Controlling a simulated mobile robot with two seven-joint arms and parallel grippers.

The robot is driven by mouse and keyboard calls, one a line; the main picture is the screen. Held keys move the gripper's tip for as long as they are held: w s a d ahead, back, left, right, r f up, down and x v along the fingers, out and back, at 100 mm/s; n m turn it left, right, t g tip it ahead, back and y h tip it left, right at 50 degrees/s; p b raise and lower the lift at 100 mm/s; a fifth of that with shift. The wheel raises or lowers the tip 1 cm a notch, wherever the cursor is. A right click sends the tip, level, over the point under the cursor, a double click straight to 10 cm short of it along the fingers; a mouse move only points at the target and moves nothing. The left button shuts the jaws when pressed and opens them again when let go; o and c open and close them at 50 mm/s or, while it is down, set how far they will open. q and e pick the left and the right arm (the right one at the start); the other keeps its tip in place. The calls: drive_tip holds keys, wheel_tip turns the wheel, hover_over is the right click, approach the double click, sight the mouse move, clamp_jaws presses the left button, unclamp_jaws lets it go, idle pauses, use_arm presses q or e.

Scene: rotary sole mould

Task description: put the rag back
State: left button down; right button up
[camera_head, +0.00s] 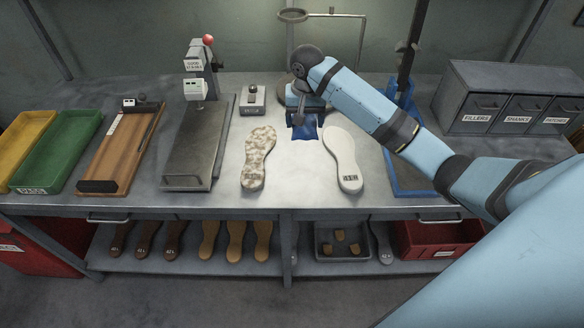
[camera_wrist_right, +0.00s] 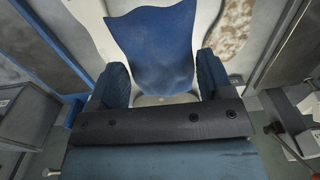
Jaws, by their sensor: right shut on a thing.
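The blue rag (camera_head: 303,131) shows below my right gripper (camera_head: 304,112), near the back middle of the bench. In the right wrist view, the rag (camera_wrist_right: 155,45) spreads out from between the two blue fingers of my right gripper (camera_wrist_right: 163,86). The gripper is shut on the rag. Part of the rag is hidden by the gripper, and I cannot tell whether its lower edge touches the bench top. My left gripper is in neither view.
A mottled sole (camera_head: 258,158) and a white sole (camera_head: 343,160) lie in front of the rag. A small grey box (camera_head: 252,103) stands to its left. A blue-edged tray (camera_head: 412,187) and grey drawers (camera_head: 480,90) are at right. A ring stand (camera_head: 292,15) rises behind.

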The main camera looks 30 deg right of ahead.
hover_over(303, 170)
wheel_tip(303, 170, down, 13)
drive_tip(key=shift+r, duration=0.2)
drive_tip(key=shift+f+p, duration=0.3)
drive_tip(key=shift+f, duration=0.2)
wheel_tip(303, 170, down, 4)
drive_tip(key=shift+f, duration=0.1)
drive_tip(key=o, duration=0.8)
drive_tip(key=shift+f, duration=0.15)
drive_tip(key=shift+r, duration=0.2)
wheel_tip(303, 170, up, 12)
